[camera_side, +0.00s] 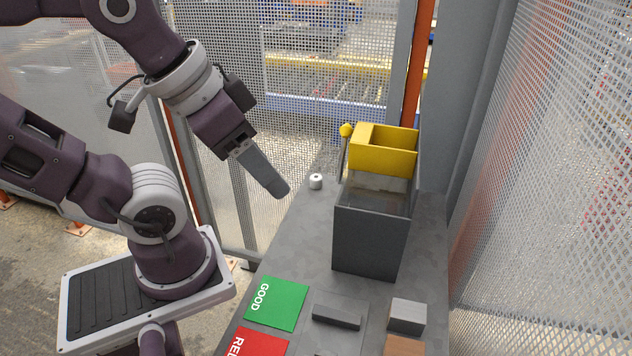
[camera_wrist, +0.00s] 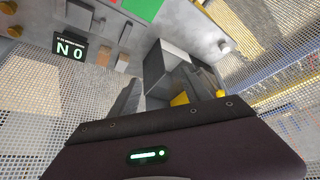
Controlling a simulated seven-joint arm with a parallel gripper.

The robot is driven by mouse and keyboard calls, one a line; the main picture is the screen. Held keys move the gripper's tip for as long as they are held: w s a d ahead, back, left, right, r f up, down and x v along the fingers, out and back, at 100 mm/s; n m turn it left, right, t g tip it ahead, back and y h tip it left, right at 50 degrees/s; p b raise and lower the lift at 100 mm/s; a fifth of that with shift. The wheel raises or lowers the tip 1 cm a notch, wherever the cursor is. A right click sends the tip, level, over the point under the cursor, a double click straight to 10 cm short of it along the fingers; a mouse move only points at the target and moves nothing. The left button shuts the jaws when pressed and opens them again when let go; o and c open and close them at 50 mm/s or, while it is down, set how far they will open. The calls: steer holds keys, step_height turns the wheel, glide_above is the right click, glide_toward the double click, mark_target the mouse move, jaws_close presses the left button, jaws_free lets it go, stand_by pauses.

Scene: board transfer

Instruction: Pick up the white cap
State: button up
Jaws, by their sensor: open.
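The white cap (camera_side: 316,181) is a small white cylinder standing upright on the grey table, left of the dark grey box. It also shows small and bright in the wrist view (camera_wrist: 224,46), near the upper right. My gripper (camera_side: 278,190) hangs to the left of the cap in the side view, pointing down and right, apart from it. In the side view the fingers overlap, so the gap between them is hidden. The gripper is open, and I see nothing held in it.
A dark grey box (camera_side: 368,238) with a yellow bin (camera_side: 383,161) at its far end stands right of the cap. A yellow ball on a rod (camera_side: 346,130) rises behind. Green (camera_side: 276,303) and red (camera_side: 258,342) pads and several blocks lie in front. Mesh fencing surrounds the table.

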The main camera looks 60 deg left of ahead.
step_height(320, 180, up, 6)
steer(key=w+a+r+m+g+y, duration=0.1)
steer(key=w+a+r+m+g, duration=0.1)
steer(key=w+a+m, duration=0.3)
steer(key=w+a+r+m+g, duration=0.1)
steer(key=w+a+r+m, duration=0.2)
steer(key=w, duration=0.5)
steer(key=m+g+h, duration=0.1)
steer(key=m+g, duration=0.2)
steer(key=m, duration=0.9)
glide_above(316, 176)
steer(key=a, duration=0.1)
step_height(316, 176, down, 6)
steer(key=f, duration=2.1)
steer(key=d+f, duration=0.1)
steer(key=f, duration=0.9)
steer(key=shift+d+f, duration=0.1)
steer(key=shift+f, duration=0.25)
jaws_close()
